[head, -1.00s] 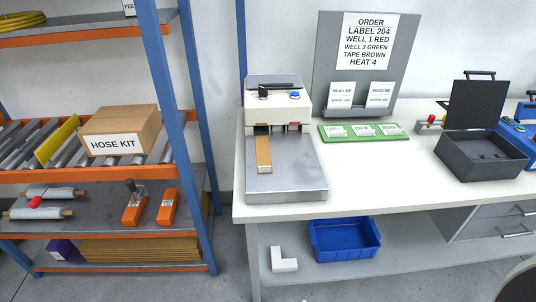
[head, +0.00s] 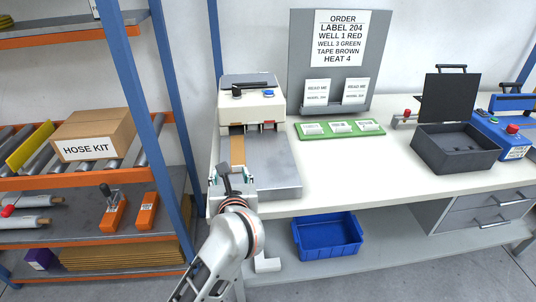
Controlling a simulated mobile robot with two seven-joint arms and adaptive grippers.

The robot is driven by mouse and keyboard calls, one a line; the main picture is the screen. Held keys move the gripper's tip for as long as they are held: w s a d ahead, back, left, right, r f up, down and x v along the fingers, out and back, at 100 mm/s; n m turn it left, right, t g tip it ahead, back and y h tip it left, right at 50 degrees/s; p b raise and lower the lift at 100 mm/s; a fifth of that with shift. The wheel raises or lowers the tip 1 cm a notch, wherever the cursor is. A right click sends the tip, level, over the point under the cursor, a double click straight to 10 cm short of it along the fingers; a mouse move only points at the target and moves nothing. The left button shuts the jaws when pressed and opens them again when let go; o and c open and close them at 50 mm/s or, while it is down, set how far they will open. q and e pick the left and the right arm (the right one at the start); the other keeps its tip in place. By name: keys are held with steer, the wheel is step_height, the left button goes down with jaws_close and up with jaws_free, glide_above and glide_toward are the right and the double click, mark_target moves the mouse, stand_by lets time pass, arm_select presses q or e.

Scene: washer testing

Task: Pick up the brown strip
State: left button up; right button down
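The brown strip (head: 237,149) lies on the metal plate (head: 277,172) of the white dispenser machine (head: 251,100) in the head view. Its far end is at the machine's front, and its near end is hidden behind my gripper. My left gripper (head: 231,175) is over the front left of the plate, at the near end of the strip. Its two fingers are spread apart, one on each side of the strip's line, and I see nothing held. I cannot tell whether it touches the strip. My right gripper is not in view.
A green card tray (head: 341,136) and an order board (head: 296,60) stand right of the machine. A dark open box (head: 455,150) is further right. A blue shelf post (head: 128,90) stands close on the left. The bench front (head: 370,193) is clear.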

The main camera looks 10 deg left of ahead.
mark_target(239, 176)
arm_select(q)
steer(key=shift+g+h, duration=0.3)
steer(key=shift+h, duration=0.3)
steer(key=w+f, duration=0.1)
steer(key=w, duration=0.1)
steer(key=w+f, duration=0.1)
steer(key=w, duration=0.1)
steer(key=w+f, duration=0.1)
steer(key=w, duration=0.2)
steer(key=shift+f+b, duration=0.3)
steer(key=shift+f, duration=0.05)
steer(key=shift+c, duration=0.3)
steer(key=c, duration=0.9)
